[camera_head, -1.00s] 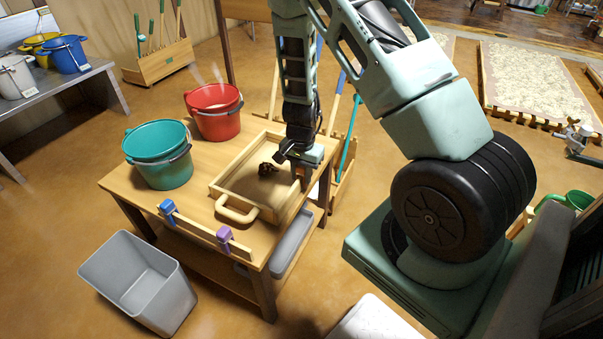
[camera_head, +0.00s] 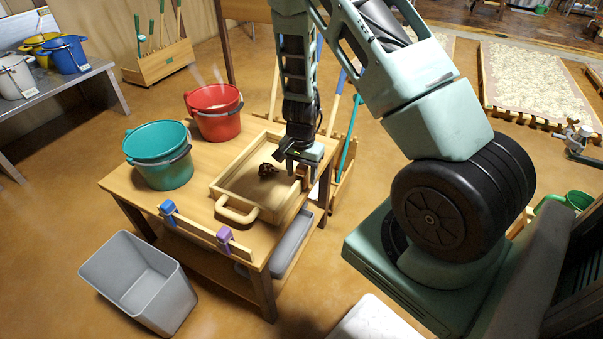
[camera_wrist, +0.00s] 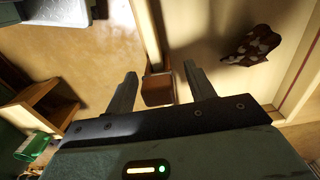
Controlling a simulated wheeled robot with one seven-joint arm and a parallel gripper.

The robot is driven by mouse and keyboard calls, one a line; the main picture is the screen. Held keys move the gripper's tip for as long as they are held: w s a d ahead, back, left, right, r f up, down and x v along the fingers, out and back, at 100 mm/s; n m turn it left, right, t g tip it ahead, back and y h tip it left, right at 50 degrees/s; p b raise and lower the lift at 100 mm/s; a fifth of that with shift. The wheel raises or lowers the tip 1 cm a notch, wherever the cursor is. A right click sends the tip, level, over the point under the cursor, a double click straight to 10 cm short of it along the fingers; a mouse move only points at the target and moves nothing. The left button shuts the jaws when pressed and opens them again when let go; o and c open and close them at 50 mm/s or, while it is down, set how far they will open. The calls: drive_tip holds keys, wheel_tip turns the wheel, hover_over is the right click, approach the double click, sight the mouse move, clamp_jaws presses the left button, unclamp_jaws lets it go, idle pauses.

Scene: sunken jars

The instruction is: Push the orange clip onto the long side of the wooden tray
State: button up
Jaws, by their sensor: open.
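The wooden tray (camera_head: 243,184) lies on the wooden table, with a handle at its near end and a dark brown, cone-like object (camera_head: 267,169) inside; that object also shows in the wrist view (camera_wrist: 250,46). The orange clip (camera_wrist: 157,90), looking brownish in shadow, sits on the rim of the tray's long side wall (camera_wrist: 147,35). It also shows small in the head view (camera_head: 303,172). How far down it sits is hard to tell. My gripper (camera_wrist: 160,69) is open, its fingers on either side of the clip with gaps. In the head view my gripper (camera_head: 301,161) is just above the right long side.
A teal bucket (camera_head: 158,165) and a red bucket (camera_head: 214,117) stand behind and left of the tray. A rail with a blue clip (camera_head: 168,209) and a purple clip (camera_head: 224,238) runs along the table's near edge. A grey bin (camera_head: 140,285) stands on the floor.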

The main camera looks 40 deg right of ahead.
wheel_tip(320, 180, up, 17)
drive_tip(key=p, duration=0.5)
drive_tip(key=shift+f, duration=0.15)
drive_tip(key=s+a+r+n+y, duration=0.1)
drive_tip(key=s+a+r+n, duration=0.2)
drive_tip(key=a, duration=0.6)
drive_tip(key=s+a+r+n+y, duration=0.1)
drive_tip(key=a+r+n, duration=0.35)
drive_tip(key=a, duration=0.45)
drive_tip(key=s+a+r+n+h, duration=0.1)
drive_tip(key=s+a+r+n, duration=0.2)
drive_tip(key=s+a+n, duration=0.4)
drive_tip(key=s+a+r+n, duration=0.45)
drive_tip(key=s+n, duration=0.25)
drive_tip(key=s, duration=0.3)
wheel_tip(320, 180, up, 14)
drive_tip(key=p, duration=1.4)
drive_tip(key=shift+a+f+p, duration=0.2)
drive_tip(key=shift+f+p, duration=0.05)
drive_tip(key=shift+p, duration=0.1)
